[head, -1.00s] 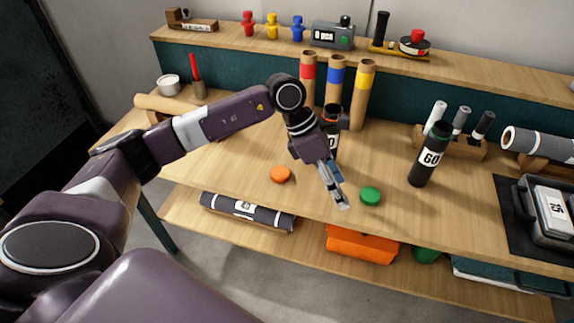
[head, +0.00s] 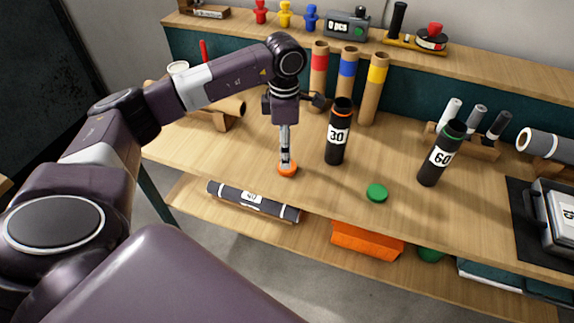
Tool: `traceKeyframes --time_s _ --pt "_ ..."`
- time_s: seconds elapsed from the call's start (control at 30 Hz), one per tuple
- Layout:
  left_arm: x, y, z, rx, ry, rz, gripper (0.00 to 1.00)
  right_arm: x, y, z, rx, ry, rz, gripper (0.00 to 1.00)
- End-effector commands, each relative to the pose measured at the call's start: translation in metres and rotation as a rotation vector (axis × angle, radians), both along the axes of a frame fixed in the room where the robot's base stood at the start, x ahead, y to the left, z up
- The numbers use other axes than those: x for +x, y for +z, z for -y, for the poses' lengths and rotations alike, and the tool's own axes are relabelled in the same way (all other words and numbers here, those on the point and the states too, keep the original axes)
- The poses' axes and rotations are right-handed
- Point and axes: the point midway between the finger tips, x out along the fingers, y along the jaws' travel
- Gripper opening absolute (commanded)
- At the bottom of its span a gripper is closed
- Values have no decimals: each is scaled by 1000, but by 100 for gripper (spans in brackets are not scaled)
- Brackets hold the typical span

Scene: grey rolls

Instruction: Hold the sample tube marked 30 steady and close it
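The sample tube marked 30 (head: 337,150) is black with a white label and an open top. It stands upright on the bench. An orange cap (head: 287,170) lies on the bench to its left. My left gripper (head: 286,160) points down at the orange cap, its fingertips at the cap's top. I cannot tell whether the fingers are shut on it. A second black tube marked 60 (head: 430,170), with a green ring at its top, stands to the right. A green cap (head: 377,193) lies between the two tubes, nearer the front edge. My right gripper is out of view.
Cardboard tubes with red (head: 319,75), blue and yellow bands stand behind tube 30. A wooden rack (head: 470,145) of markers is at the right, near a grey roll (head: 548,142). A lower shelf holds a dark roll (head: 253,201) and an orange bundle (head: 366,240).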

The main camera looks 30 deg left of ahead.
Motion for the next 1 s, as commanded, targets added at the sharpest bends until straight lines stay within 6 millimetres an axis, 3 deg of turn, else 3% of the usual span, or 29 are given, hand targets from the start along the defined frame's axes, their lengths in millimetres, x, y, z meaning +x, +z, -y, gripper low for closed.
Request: traceKeyframes --time_s 0.33,0.7,1.0 --pt "0 -6 2 -1 0 -2 59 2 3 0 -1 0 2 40" --pt "0 -52 6 -1 1 -1 59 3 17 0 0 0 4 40" --pt "1 -54 6 0 0 1 59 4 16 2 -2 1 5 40"
